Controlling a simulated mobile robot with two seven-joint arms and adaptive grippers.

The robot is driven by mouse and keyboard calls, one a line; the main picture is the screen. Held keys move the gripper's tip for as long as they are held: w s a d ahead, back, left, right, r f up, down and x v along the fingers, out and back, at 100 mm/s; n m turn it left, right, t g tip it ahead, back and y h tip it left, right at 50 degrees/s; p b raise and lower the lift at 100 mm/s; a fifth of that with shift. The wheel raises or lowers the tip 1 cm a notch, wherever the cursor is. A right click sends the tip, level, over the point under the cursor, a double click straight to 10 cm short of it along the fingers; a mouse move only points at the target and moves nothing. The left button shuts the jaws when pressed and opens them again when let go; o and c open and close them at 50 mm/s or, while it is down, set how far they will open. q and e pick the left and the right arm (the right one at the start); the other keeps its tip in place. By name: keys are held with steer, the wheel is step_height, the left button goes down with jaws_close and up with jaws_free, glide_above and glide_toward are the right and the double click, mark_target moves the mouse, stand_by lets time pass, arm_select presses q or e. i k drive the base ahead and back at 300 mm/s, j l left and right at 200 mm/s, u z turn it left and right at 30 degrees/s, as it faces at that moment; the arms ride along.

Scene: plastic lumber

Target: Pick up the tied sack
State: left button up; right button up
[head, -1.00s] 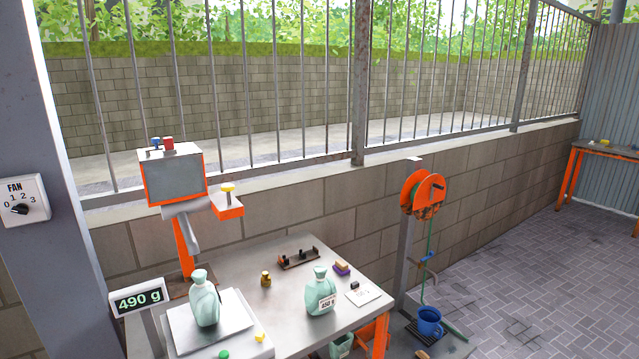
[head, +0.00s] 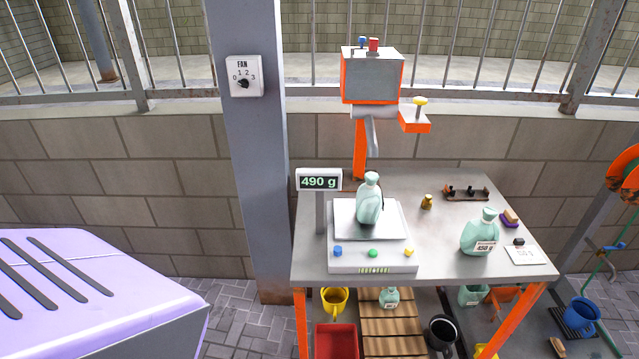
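Two pale green sack-like items with narrow necks stand on the metal table (head: 330,262) in the head view. One sack (head: 370,203) is upright on the scale plate (head: 345,225), and the scale display (head: 319,182) reads 490 g. The other sack (head: 479,236) stands on the right part of the table and carries a white label that seems to read 450 g. I cannot tell for certain which is tied. Neither gripper is in view.
A small brass weight (head: 426,202) and a dark rack (head: 466,193) stand behind the sacks. A grey post (head: 258,160) with a fan switch (head: 244,77) rises left of the table. A lilac slotted machine (head: 90,300) fills the lower left. A red bin (head: 336,341) is below the table.

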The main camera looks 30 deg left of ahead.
mark_target(369, 200)
steer(key=l+u, duration=0.1)
steer(key=u, duration=0.3)
steer(key=i+l+u, duration=0.1)
steer(key=u, duration=0.3)
steer(key=l+u, duration=0.1)
steer(key=u, duration=0.3)
steer(key=l+u, duration=0.1)
steer(key=u, duration=0.3)
steer(key=l+u, duration=0.35)
steer(key=l, duration=0.15)
steer(key=k+l+u, duration=0.1)
steer(key=l+u, duration=0.25)
steer(key=l, duration=0.15)
steer(key=k+l+u, duration=0.1)
steer(key=l, duration=0.25)
steer(key=k+l+u, duration=0.1)
steer(key=l, duration=0.25)
steer(key=k+l+u, duration=0.1)
steer(key=l, duration=0.25)
steer(key=k+l, duration=0.15)
steer(key=l, duration=0.25)
steer(key=k+l, duration=0.15)
steer(key=l, duration=0.2)
steer(key=k+l, duration=0.15)
steer(key=l, duration=0.25)
